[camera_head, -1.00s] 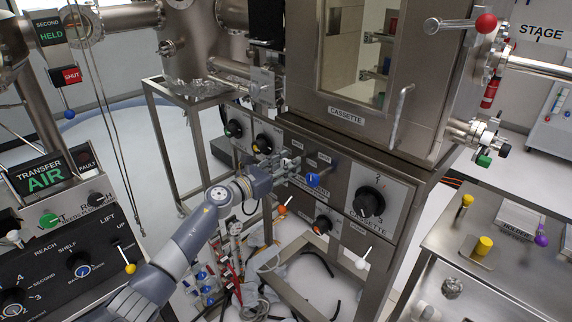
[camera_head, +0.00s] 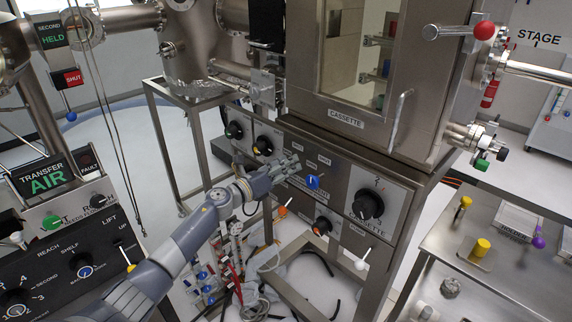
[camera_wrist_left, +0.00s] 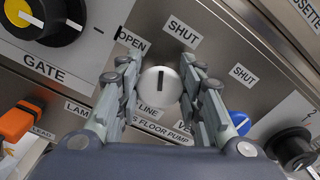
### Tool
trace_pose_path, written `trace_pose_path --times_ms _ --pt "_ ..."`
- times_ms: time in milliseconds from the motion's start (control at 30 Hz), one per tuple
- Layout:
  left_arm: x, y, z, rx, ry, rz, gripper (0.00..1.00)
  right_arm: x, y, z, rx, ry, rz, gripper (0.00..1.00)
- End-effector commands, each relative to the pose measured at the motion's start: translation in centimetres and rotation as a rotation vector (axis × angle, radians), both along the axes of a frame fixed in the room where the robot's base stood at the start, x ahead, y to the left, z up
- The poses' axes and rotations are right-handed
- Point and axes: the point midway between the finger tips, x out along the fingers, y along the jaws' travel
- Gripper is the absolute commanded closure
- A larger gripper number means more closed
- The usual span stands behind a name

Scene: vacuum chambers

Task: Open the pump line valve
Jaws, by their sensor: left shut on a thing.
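The pump line valve is a pale round knob (camera_wrist_left: 160,98) with a dark pointer line, on a steel panel. In the left wrist view its line points straight up in the picture, between an OPEN label (camera_wrist_left: 132,42) on the left and a SHUT label (camera_wrist_left: 183,28) on the right. The label below the knob is partly covered, with LINE and FLOOR PUMP legible. My left gripper (camera_wrist_left: 158,70) is shut on the knob, a finger on each side. In the head view my left gripper (camera_head: 288,166) is at the panel and hides the knob. My right gripper is not in view.
A blue knob (camera_head: 313,182) sits just right of the gripper. The black and yellow gate knob (camera_wrist_left: 58,18) is to the left. An orange-tipped lever (camera_head: 283,209) is below, and a large black cassette knob (camera_head: 367,205) is farther right. Hoses lie below the panel.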

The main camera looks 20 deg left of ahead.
Motion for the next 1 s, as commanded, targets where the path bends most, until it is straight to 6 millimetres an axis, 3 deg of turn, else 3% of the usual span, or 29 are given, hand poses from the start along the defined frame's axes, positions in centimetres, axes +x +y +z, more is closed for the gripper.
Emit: trace_pose_path --times_ms 1000 --pt "0.1 0.4 -0.1 -0.862 0.316 0.003 0.89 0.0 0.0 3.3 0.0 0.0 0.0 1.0"
